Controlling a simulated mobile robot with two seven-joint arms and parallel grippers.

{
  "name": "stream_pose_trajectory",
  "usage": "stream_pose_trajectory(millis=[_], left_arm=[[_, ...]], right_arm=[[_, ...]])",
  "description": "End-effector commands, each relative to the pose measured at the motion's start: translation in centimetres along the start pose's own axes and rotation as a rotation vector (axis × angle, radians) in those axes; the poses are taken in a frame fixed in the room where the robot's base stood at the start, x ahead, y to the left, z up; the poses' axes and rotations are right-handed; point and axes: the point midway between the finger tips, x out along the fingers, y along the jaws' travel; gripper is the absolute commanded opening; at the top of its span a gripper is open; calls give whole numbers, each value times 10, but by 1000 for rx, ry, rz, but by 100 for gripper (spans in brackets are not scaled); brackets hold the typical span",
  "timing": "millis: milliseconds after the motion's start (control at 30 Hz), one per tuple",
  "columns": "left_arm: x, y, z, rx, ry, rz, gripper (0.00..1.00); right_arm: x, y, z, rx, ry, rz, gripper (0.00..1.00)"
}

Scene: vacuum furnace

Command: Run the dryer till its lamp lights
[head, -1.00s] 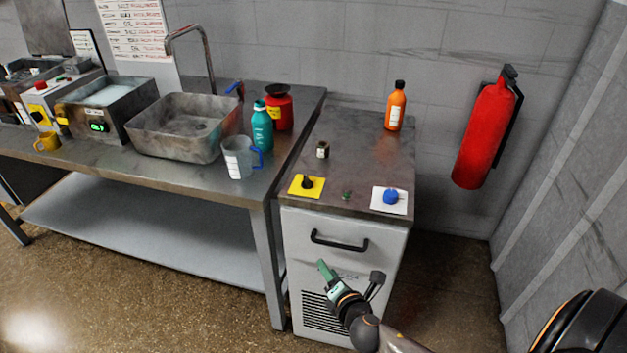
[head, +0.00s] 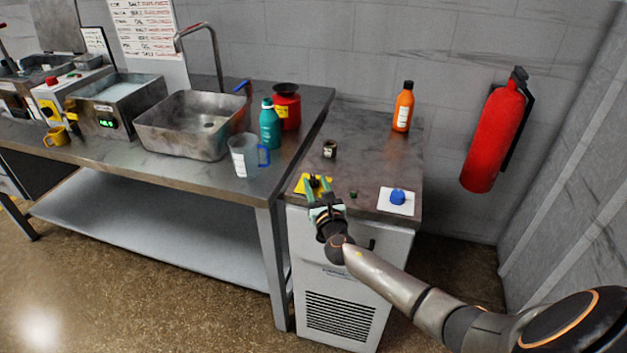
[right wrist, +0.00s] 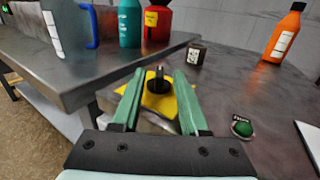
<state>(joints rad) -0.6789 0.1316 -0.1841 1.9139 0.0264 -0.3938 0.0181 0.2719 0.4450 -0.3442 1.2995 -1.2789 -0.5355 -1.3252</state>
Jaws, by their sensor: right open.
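The dryer (head: 345,305) is a grey cabinet with a metal top and a vent grille. On its top is a black knob (right wrist: 158,79) on a yellow plate (right wrist: 182,99). A small green lamp (right wrist: 242,127) sits right of the plate; it looks dark green, and I cannot tell that it is lit. A blue knob (head: 397,197) on a white plate is further right. My right gripper (head: 321,189) is open at the dryer's front edge. In the right wrist view its green fingers (right wrist: 158,98) point at the black knob, which shows between them. My left gripper is not in view.
A small dark jar (head: 330,148) and an orange bottle (head: 403,107) stand further back on the dryer. On the bench at left are a clear jug (head: 243,157), a teal bottle (head: 269,125), a red can (head: 286,108) and a sink (head: 190,125). A red extinguisher (head: 494,135) hangs on the wall.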

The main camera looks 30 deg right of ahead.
Motion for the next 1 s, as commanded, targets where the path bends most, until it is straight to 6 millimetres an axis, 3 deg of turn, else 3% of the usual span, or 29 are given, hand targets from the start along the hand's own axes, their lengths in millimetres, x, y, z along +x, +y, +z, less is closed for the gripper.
stream_pose_trajectory(millis=[233, 600, 1000], left_arm=[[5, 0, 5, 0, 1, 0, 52], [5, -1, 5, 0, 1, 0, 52], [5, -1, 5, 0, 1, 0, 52]], right_arm=[[25, 0, -1, 1, 0, 1, 44], [29, 1, 0, 2, 1, 1, 44], [29, 0, 0, 2, 1, 1, 0]])
